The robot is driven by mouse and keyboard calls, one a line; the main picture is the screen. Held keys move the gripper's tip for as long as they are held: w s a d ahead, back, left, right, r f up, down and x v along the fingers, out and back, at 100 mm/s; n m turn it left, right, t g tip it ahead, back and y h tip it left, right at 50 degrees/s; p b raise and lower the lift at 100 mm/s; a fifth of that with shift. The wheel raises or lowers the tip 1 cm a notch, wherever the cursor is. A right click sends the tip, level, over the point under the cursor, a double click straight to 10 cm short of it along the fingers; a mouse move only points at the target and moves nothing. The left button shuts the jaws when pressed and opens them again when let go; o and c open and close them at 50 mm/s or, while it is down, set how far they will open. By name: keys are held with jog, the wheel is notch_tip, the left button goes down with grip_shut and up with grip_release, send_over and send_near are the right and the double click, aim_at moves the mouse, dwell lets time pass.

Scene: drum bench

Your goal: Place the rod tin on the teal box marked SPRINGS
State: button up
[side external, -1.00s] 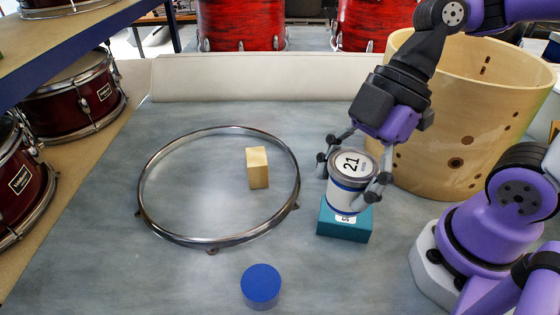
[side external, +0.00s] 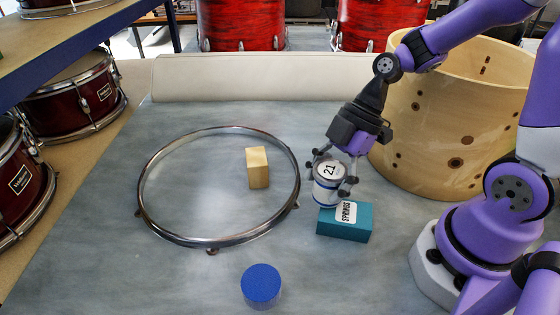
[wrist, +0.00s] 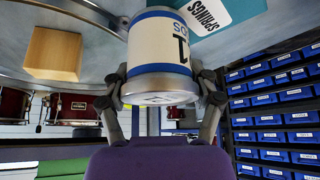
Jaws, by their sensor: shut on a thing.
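I cannot tell the exact gap between tin and box. In the wrist view the tin (wrist: 160,50) fills the middle between the fingers (wrist: 161,98), and the teal box (wrist: 236,10) shows beyond it to the right.
A metal hoop (side external: 146,183) lies left of the teal box, with a wooden block (side external: 258,168) inside it. A blue round piece (side external: 261,285) stands near the front. A large wooden drum shell (side external: 440,130) stands close behind and right of my gripper.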

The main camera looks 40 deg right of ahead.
jog(key=shift+f, duration=0.15)
jog(key=o, duration=1.3)
